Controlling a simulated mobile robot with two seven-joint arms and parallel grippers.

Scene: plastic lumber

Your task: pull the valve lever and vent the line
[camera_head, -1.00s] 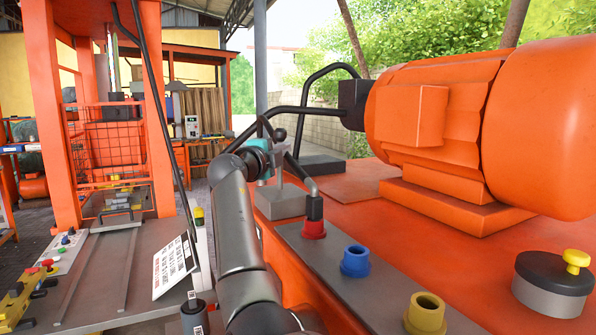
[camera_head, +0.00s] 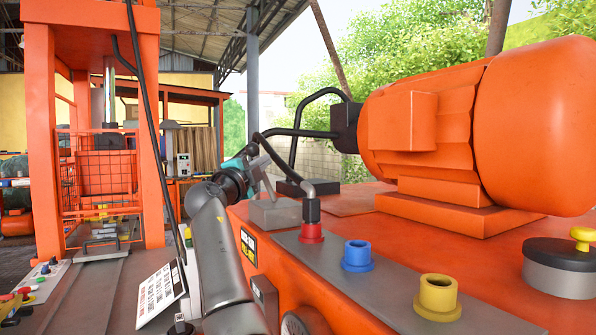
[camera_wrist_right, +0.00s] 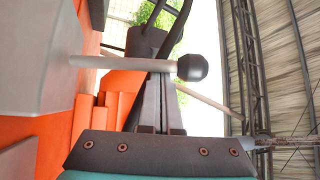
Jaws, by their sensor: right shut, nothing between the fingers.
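The valve lever (camera_head: 265,182) is a pale rod with a black ball knob (camera_head: 252,149), rising from a grey block (camera_head: 275,214) on the orange machine. It leans left in the head view. In the wrist view the lever (camera_wrist_right: 120,62) runs sideways from the block across the fingertips, and its knob (camera_wrist_right: 191,67) sticks out to the right. My right gripper (camera_head: 256,168), with a teal body, is at the lever's upper part. Its fingers (camera_wrist_right: 161,88) are shut with nothing between them. Whether they touch the rod is unclear. My left gripper is out of view.
A black hose ends at a red fitting (camera_head: 311,233) beside the block. Blue (camera_head: 357,257) and yellow (camera_head: 437,297) fittings stand nearer. A large orange motor (camera_head: 480,130) fills the right. An orange press frame (camera_head: 45,120) and a sign (camera_head: 160,292) stand left.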

